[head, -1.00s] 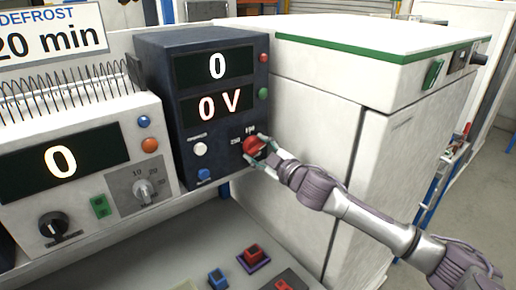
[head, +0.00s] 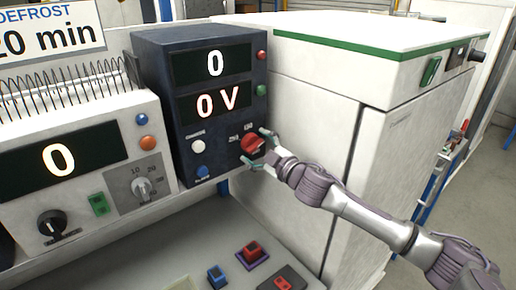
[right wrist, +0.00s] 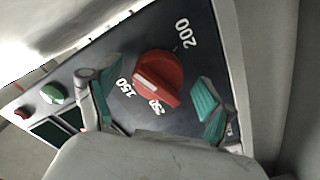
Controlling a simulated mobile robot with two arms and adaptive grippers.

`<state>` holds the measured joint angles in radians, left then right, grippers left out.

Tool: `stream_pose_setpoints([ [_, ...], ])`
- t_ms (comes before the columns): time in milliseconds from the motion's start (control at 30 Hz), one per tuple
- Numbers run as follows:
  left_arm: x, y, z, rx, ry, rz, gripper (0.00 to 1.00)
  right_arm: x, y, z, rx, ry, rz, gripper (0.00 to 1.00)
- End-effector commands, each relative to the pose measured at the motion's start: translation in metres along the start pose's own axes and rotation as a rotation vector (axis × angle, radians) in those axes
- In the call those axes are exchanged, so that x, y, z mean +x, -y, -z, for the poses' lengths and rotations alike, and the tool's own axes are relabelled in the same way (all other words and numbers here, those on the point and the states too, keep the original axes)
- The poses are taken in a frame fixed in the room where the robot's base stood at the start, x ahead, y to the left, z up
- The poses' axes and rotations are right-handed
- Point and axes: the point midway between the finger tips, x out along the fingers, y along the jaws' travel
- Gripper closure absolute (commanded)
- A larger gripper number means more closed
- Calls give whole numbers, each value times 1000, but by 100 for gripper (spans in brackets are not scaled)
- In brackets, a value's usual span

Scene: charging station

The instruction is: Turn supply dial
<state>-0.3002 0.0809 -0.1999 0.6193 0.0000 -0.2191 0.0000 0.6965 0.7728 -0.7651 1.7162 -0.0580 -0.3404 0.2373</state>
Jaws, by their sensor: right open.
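The supply unit (head: 180,130) is a dark blue box with lit displays reading 0 and 0 V. Its red supply dial (head: 252,144) is at the lower right of its front. My right gripper (head: 257,148) is at the dial, open, with one finger above it and one below. In the right wrist view the red dial (right wrist: 159,78) has a white mark and lies between the spread teal fingertips (right wrist: 153,100), with a gap on each side. Numbers 150, 200 and 250 surround the dial. My left gripper is not in view.
A white unit (head: 80,160) with a black knob (head: 52,224) and a grey knob (head: 140,190) stands at left. A white cabinet (head: 310,110) stands close at right, behind my right arm.

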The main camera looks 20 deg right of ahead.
Motion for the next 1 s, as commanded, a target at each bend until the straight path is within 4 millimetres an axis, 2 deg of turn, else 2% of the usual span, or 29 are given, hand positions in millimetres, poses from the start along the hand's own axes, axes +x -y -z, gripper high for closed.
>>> stream_pose_setpoints([
  [167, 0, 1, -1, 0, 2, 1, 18, -13, 1, -2, 0, 2, 1, 18],
  [400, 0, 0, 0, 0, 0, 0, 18, -62, 2, -2, 0, 3, 4, 18],
  [600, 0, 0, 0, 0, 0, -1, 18, -97, 2, -2, 0, 3, 3, 18],
  [800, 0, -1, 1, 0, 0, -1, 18, -115, 1, -1, 0, 2, 1, 18],
  [1000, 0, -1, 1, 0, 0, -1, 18, -120, 0, 0, 0, 0, 0, 18],
])
